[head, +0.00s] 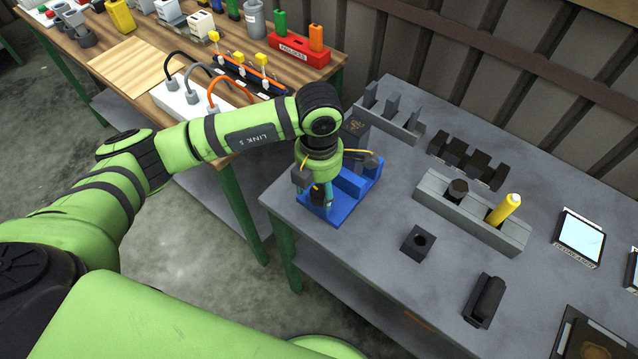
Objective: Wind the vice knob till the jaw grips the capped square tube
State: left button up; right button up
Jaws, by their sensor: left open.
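The blue vice (352,187) stands on the near left corner of the grey table. My left gripper (318,198) points down over the vice's near left end, open. The gripper covers that end, so the knob cannot be made out, nor whether the fingers touch it. A grey part (371,163) stands at the vice's far right end; it may be the square tube, but its cap and the jaw gap are too small to tell. My right gripper is not in view.
On the grey table (360,240), a grey holder (432,190) carries a dark peg and a yellow one (505,208). A dark block with a hole (417,243) and a black part (485,300) lie nearer. A wooden bench (120,55) with cables stands left.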

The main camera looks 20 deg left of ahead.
pick_arm(q)
jog(key=shift+f, duration=0.8)
jog(key=c, duration=1.1)
jog(key=shift+f+m+b, duration=0.2)
jog(key=shift+m+b, duration=0.2)
jog(key=shift+b, duration=0.55)
jog(key=shift+c, duration=0.2)
jog(key=shift+r, duration=0.2)
jog(key=o, duration=1.1)
jog(key=shift+o, duration=0.2)
